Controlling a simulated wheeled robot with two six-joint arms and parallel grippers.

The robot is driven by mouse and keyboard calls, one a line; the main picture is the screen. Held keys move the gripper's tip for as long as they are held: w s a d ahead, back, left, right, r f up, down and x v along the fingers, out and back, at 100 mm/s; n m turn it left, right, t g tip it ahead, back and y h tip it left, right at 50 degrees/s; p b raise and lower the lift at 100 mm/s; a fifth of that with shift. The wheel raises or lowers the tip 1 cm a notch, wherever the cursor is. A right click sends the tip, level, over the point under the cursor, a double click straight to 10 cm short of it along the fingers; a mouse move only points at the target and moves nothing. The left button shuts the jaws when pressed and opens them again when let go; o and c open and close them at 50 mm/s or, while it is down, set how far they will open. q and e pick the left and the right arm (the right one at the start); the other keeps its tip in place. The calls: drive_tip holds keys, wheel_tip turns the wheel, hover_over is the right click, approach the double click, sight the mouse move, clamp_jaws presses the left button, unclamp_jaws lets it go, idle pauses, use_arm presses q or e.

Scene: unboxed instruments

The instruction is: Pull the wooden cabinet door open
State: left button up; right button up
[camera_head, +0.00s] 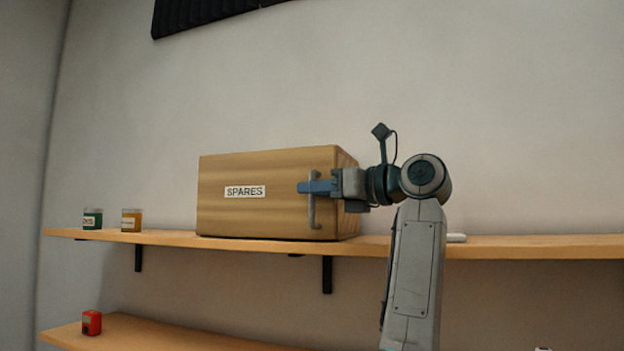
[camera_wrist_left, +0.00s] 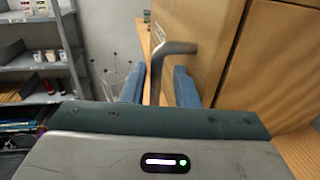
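The wooden cabinet (camera_head: 255,215) stands on the upper shelf, with a SPARES label on its front door (camera_head: 225,170). The door looks shut in the head view. A grey vertical bar handle (camera_head: 312,215) is at the door's right side. My left gripper (camera_head: 314,187) is at the handle, reaching in from the right. In the left wrist view, the handle (camera_wrist_left: 158,72) stands between the two blue fingers of the left gripper (camera_wrist_left: 160,85), with a visible gap on at least the right side. The fingers are apart. My right gripper is not in view.
A red item (camera_head: 91,323) sits on the lower shelf. The left wrist view shows a grey rack (camera_wrist_left: 35,70) with small items.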

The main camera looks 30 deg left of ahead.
use_arm(q)
drive_tip(key=shift+a, duration=0.4)
drive_tip(key=shift+s+a, duration=0.1)
drive_tip(key=shift+a, duration=0.05)
drive_tip(key=shift+s+r, duration=0.1)
drive_tip(key=shift+s, duration=0.05)
clamp_jaws()
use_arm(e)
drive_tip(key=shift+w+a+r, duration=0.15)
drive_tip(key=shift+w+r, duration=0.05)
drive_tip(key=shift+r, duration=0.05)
